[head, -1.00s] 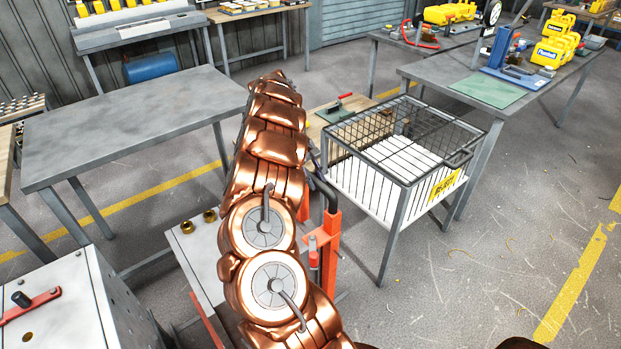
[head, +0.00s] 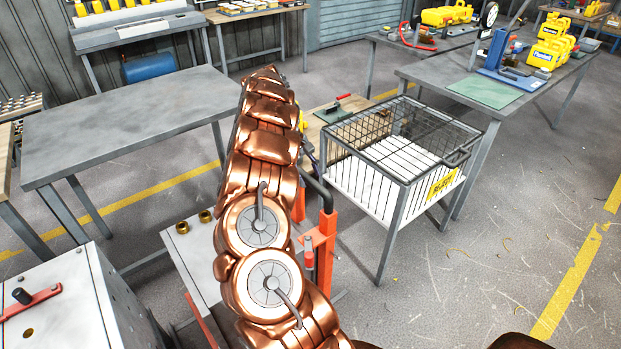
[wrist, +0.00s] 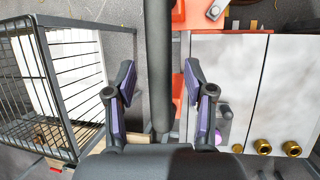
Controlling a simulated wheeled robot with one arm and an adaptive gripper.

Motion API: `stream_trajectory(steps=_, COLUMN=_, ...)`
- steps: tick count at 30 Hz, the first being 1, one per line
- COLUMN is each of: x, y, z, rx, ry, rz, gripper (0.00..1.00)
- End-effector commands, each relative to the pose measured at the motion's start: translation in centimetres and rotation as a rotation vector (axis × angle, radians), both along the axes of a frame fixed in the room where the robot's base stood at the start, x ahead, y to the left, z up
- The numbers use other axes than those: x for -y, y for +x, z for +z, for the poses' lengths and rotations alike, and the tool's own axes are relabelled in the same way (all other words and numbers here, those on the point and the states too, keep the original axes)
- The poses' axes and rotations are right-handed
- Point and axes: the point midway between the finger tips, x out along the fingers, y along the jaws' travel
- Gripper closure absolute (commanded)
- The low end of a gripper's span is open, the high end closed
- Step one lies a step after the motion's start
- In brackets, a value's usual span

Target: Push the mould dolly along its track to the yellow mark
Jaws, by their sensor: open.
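The mould dolly has an orange frame (head: 327,245) and a dark upright push bar (head: 326,192). It carries a pale grey mould (head: 190,255) with brass fittings (head: 182,227). My copper arm hides much of it in the head view. In the wrist view, my gripper (wrist: 158,78) is open, with one finger on each side of the dark bar (wrist: 159,40). Gaps show between both fingers and the bar. The pale mould (wrist: 225,70) lies to the right there. I cannot tell the track or which yellow paint is the mark.
A wire basket cart (head: 392,212) stands close to the right of the dolly, and left in the wrist view (wrist: 75,85). A bare grey table (head: 110,110) is at the left. A pale metal box (head: 60,290) is front left. Open floor with a yellow stripe (head: 570,290) lies right.

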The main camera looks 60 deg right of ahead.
Motion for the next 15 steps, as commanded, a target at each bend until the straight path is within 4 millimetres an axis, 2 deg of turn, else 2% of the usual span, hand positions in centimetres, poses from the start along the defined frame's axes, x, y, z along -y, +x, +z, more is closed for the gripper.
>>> stream_trajectory(steps=9, x=-0.3, y=2.3, z=5.2, rx=0.001, ry=-0.003, rz=-0.001, gripper=0.46)
stream_trajectory(steps=15, x=-0.4, y=3.3, z=7.7, rx=0.001, ry=-0.001, rz=-0.001, gripper=0.46)
